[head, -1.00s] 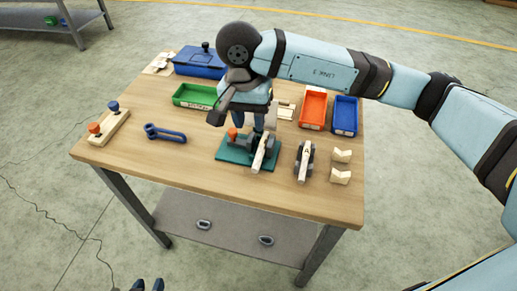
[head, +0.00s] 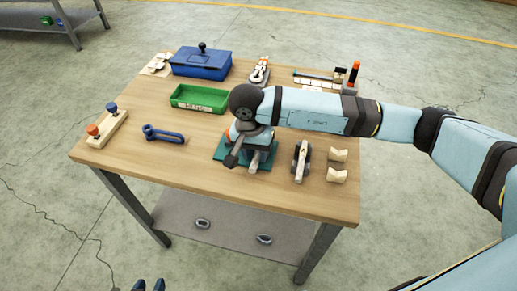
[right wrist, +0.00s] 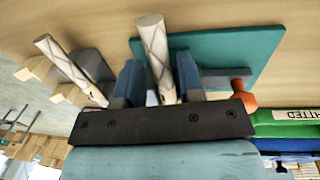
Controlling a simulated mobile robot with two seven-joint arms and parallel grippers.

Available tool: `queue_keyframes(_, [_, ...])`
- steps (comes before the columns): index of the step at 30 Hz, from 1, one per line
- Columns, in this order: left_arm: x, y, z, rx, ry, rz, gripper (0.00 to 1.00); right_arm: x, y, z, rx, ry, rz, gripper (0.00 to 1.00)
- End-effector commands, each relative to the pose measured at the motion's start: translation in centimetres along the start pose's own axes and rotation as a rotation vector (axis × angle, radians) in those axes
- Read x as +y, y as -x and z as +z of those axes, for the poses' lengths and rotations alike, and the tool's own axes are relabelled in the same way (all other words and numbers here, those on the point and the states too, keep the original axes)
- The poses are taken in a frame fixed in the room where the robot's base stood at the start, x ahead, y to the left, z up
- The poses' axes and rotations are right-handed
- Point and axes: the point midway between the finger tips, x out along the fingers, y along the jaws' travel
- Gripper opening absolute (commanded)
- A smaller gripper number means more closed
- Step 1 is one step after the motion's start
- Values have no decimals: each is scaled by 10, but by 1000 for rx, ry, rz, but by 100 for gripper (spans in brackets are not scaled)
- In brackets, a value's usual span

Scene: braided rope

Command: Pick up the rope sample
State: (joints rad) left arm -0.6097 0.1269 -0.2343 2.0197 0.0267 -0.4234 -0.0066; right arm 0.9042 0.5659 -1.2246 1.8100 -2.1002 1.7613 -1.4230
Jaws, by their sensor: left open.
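A pale braided rope sample (right wrist: 156,52) lies at the teal fixture plate (right wrist: 245,48) in the right wrist view. My right gripper (right wrist: 158,82) is open, with one blue finger on each side of this sample. A narrow gap shows beside it. In the head view my right gripper and wrist hide most of this sample, and the teal plate (head: 223,152) shows around them. A second pale rope sample (head: 302,160) sits on a dark grey holder to the right; it also shows in the right wrist view (right wrist: 62,60). My left gripper (head: 148,287) is open and empty at the bottom edge, away from the table.
An orange knob (right wrist: 243,86) stands by the teal plate. A green bin (head: 198,99), blue box (head: 201,62), blue wrench-like tool (head: 164,134) and pegged board (head: 101,127) are further left. The front left tabletop is clear.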

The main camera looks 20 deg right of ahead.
Motion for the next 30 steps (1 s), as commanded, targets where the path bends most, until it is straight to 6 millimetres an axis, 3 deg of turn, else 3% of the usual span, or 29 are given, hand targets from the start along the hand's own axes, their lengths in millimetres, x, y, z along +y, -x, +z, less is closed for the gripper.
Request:
queue_keyframes(9, [-1,0,0,-2,-5,-1,43,0,-7,0,0,0,-1,35])
queue_keyframes(14, [-2,0,0,-3,-5,-1,43,0,-6,0,0,-1,-1,0])
queue_keyframes(24, [-2,0,1,-3,-5,-1,43,0,-4,0,1,0,-2,0])
queue_keyframes(30, [-2,0,2,-5,-4,-1,43,2,15,-1,3,-1,-3,0])
